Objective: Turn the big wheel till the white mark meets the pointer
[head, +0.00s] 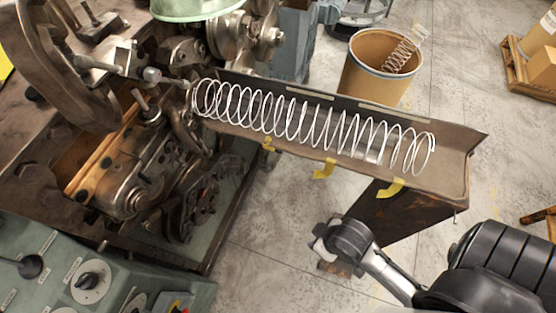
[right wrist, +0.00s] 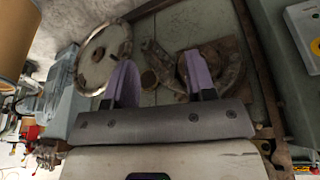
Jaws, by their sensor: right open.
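A large dark wheel (head: 35,75) with a thick curved rim stands at the upper left in the head view, cut off by the picture edge. I cannot make out a white mark or a pointer. In the right wrist view a round pale-rimmed disc (right wrist: 80,62) is beyond the left finger; I cannot tell whether it is the same wheel. My right gripper (right wrist: 161,75) is open, its two purple fingers apart with nothing held between them. My right arm comes in at the lower right of the head view, apart from the machine. My left gripper is not in view.
A long coiled spring (head: 300,118) lies in a brown trough (head: 455,165) projecting from the machine. A barrel (head: 362,80) stands behind it. A green control panel (head: 45,240) with knobs fills the lower left. Concrete floor is open between the panel and my right arm.

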